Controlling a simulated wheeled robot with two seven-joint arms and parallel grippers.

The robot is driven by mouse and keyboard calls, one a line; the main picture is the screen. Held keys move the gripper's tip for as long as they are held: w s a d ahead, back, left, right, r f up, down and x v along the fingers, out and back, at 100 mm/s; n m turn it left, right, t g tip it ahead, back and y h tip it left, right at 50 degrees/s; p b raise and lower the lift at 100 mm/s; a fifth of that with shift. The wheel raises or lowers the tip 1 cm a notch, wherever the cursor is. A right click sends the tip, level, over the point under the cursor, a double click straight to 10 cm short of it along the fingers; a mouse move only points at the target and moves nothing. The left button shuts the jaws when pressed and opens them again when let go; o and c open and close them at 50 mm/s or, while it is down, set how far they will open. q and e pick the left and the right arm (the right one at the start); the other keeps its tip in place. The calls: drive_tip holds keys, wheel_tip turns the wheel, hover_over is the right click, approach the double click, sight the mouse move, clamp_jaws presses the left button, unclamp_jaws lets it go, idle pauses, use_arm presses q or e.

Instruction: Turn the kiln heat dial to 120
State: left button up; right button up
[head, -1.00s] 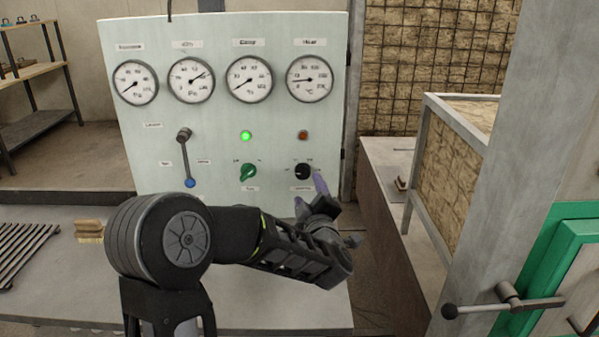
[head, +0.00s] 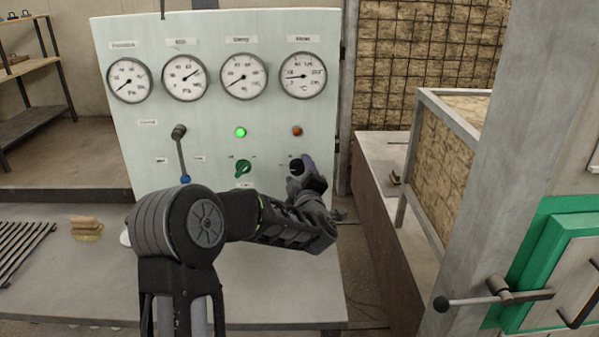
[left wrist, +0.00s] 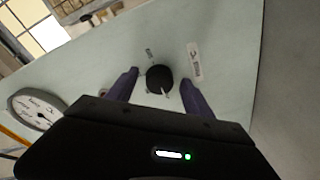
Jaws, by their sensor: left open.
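The black heat dial (head: 295,167) is on the lower right of the pale panel, partly covered by my gripper in the head view. In the left wrist view the dial (left wrist: 158,78) is a round black knob with a light pointer mark. My left gripper (head: 308,177) is open at the panel; its two purple-grey fingers (left wrist: 160,76) lie on either side of the dial, and I cannot tell whether they touch it. The heat gauge (head: 302,76) is above, its needle pointing left. My right gripper is not in view.
The panel (head: 215,115) also carries several gauges, a green knob (head: 243,168), a lit green lamp (head: 240,132), a dull orange lamp (head: 297,131) and a blue-tipped lever (head: 181,155). A brush (head: 87,228) and a grate (head: 20,245) lie on the bench at left.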

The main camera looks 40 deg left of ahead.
use_arm(q)
drive_tip(key=shift+c, duration=0.2)
clamp_jaws()
idle(0.5)
